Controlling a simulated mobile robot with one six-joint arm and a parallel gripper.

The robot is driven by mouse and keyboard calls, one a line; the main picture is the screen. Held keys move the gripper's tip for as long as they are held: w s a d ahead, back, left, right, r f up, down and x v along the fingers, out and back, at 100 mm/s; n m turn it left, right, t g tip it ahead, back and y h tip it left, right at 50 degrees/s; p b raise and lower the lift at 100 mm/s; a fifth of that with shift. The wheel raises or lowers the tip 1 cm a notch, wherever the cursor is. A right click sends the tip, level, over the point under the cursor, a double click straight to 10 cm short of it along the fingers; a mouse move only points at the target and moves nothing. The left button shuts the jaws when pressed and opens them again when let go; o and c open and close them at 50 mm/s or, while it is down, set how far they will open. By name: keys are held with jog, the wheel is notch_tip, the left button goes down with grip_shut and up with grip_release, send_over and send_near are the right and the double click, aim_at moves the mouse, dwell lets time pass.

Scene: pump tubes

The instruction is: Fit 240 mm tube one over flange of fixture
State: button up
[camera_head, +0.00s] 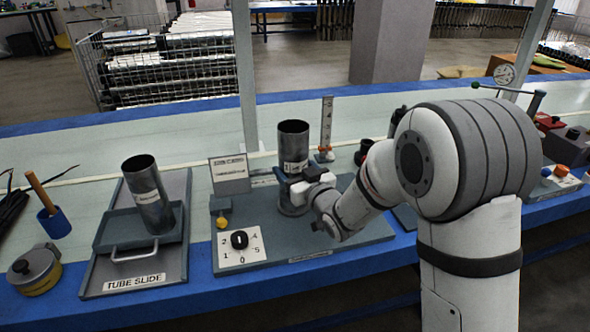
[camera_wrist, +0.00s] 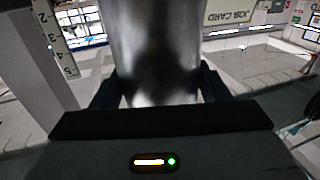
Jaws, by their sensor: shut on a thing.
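A grey metal tube (camera_head: 293,143) with a white label stands upright over the fixture (camera_head: 350,235), a grey base plate on the bench. The wrist view shows the tube (camera_wrist: 158,50) between my two dark fingers. My gripper (camera_head: 296,188) is shut on the tube's lower part, reaching in from the right. The tube's lower end and the flange are largely hidden by my gripper, and I cannot tell whether the tube is around the flange.
A dial panel (camera_head: 240,246), a job card (camera_head: 229,174) and an upright scale (camera_head: 327,125) stand close around the held tube. A blue cup (camera_head: 54,224) and a yellow-based round device (camera_head: 36,270) sit far left. Coloured devices (camera_head: 570,145) stand far right.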

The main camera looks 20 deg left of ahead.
jog(key=o, duration=1.5)
jog(key=shift+c, duration=0.2)
jog(key=shift+f, duration=0.15)
jog(key=shift+d, duration=0.1)
jog(key=v, duration=0.7)
jog(key=shift+s+d+p, duration=0.2)
jog(key=shift+s+p, duration=0.05)
jog(key=shift+p, duration=0.15)
